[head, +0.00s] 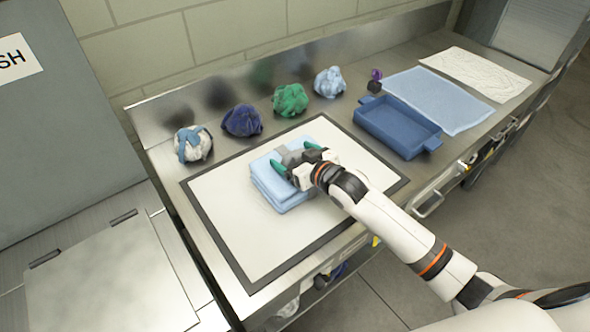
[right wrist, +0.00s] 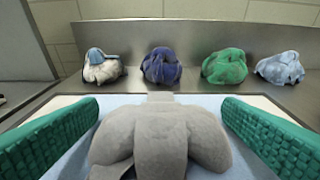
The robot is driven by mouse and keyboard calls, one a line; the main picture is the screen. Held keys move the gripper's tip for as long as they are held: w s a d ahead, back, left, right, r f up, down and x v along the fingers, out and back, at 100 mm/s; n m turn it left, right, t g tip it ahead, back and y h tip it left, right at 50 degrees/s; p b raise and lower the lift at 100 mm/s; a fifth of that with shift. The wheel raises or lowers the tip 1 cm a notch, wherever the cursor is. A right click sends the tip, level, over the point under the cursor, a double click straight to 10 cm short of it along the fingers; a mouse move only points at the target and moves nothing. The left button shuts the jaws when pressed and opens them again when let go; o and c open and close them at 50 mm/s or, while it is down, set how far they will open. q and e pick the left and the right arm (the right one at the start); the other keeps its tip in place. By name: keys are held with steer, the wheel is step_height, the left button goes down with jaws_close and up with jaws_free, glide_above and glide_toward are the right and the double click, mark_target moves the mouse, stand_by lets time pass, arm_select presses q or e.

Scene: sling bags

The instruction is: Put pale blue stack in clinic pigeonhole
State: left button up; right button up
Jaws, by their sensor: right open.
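The pale blue stack (head: 272,185) lies folded on a white mat with a dark border (head: 235,240). A grey band with a bulky knot (right wrist: 160,135) sits on top of it. My right gripper (head: 296,157) is over the stack. Its green-padded fingers are open on either side of the grey knot, with gaps showing in the right wrist view (right wrist: 160,120). Part of the stack is hidden behind the gripper. My left gripper is out of view. I cannot make out a clinic pigeonhole.
Several bundles line the back of the steel counter: white-and-blue (head: 193,144), dark blue (head: 242,121), green (head: 290,100) and light blue (head: 330,82). A blue tray (head: 432,144), a light blue cloth (head: 440,95) and a white cloth (head: 475,72) lie to the right. The mat's front left is clear.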

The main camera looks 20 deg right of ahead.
steer(key=shift+c, duration=0.3)
steer(key=c, duration=1.8)
steer(key=shift+r, duration=0.15)
jaws_close()
